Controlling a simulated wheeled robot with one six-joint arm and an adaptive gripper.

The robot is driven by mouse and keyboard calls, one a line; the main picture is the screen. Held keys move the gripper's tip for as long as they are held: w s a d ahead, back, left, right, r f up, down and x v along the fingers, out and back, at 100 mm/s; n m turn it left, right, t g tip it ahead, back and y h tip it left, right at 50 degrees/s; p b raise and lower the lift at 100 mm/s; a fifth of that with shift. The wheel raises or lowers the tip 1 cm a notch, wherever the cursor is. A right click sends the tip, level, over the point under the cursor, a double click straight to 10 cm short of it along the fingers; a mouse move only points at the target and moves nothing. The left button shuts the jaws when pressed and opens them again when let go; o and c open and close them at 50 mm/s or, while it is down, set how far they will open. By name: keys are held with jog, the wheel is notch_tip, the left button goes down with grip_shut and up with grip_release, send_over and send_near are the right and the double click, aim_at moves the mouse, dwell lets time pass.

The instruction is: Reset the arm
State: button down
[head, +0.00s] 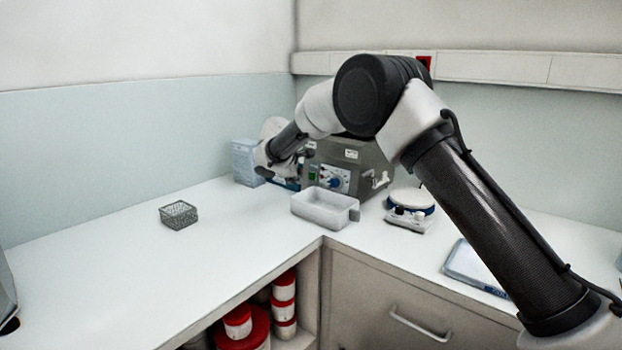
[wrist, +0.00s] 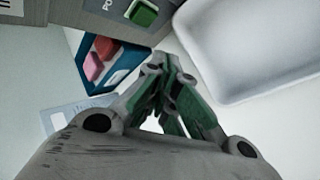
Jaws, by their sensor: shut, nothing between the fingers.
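My arm reaches across the corner of the white counter (head: 110,265), bent high at its elbow. My gripper (wrist: 160,65) is shut and empty, with its green-padded fingers together in the wrist view. In the head view it points down at the back of the counter, left of the grey machine (head: 370,165) and behind the white tub (head: 325,213); its fingertips are hard to make out there. In the wrist view the tub (wrist: 250,45) is right of the fingers, and a blue-edged holder with pink and red pieces (wrist: 97,58) is to their left.
A pale blue box (head: 244,160) stands by the back wall. A small grey wire basket (head: 178,214) is on the left counter. A round white-topped device (head: 410,200) and a flat pale device (head: 474,268) are on the right. Red-and-white tubs (head: 284,303) fill the shelf below.

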jog(key=shift+s+a+r, duration=0.15)
jog(key=shift+s+a, duration=0.45)
jog(key=shift+s, duration=0.25)
